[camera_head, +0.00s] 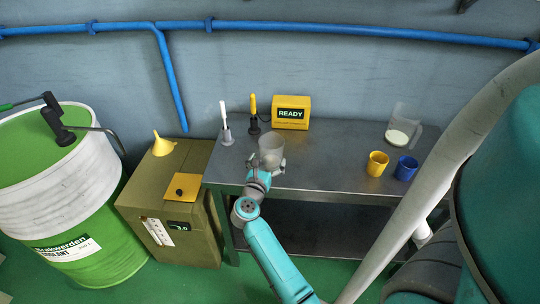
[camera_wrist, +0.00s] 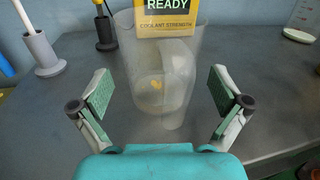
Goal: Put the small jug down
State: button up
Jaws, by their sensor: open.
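The small jug (camera_head: 271,151) is a clear, see-through vessel standing upright on the grey metal table (camera_head: 330,148), near its front left part. In the wrist view the jug (camera_wrist: 160,85) stands between my fingers and a little beyond them, with its handle toward me. My gripper (camera_wrist: 160,95) is open, one finger on each side of the jug, with visible gaps. In the head view my gripper (camera_head: 268,168) is just in front of the jug and partly hides its base.
A yellow READY box (camera_head: 291,112), two holders with a white stick (camera_head: 225,125) and a yellow stick (camera_head: 254,115) stand behind. A larger clear jug (camera_head: 402,128), a yellow cup (camera_head: 377,164) and a blue cup (camera_head: 405,168) stand at right. The table's middle is clear.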

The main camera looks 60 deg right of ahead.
jog(key=s+a+r+n+t+y, duration=0.1)
jog(key=s+a+n+t+y, duration=0.3)
jog(key=a+n, duration=0.6)
jog(key=s+a+r+n+t+y, duration=0.1)
jog(key=s+a+n+t, duration=0.55)
jog(key=a+n, duration=0.4)
jog(key=s+a+r+n+t+y, duration=0.25)
jog(key=s+a+n+t, duration=0.3)
jog(key=a+n, duration=0.45)
jog(key=s+a+f+n+g+y, duration=0.1)
jog(key=s+a+n+y, duration=0.4)
jog(key=n, duration=0.5)
jog(key=s+a+f+n+g+y, duration=0.1)
jog(key=s+a+n+g+y, duration=0.2)
jog(key=s+a+n+y, duration=0.2)
jog(key=s+a+n, duration=0.1)
jog(key=s+n, duration=0.2)
jog(key=n, duration=0.2)
jog(key=shift+g, duration=0.3)
jog(key=shift+s+d+f+n, duration=0.1)
jog(key=shift+f+n, duration=0.05)
jog(key=shift+n, duration=0.1)
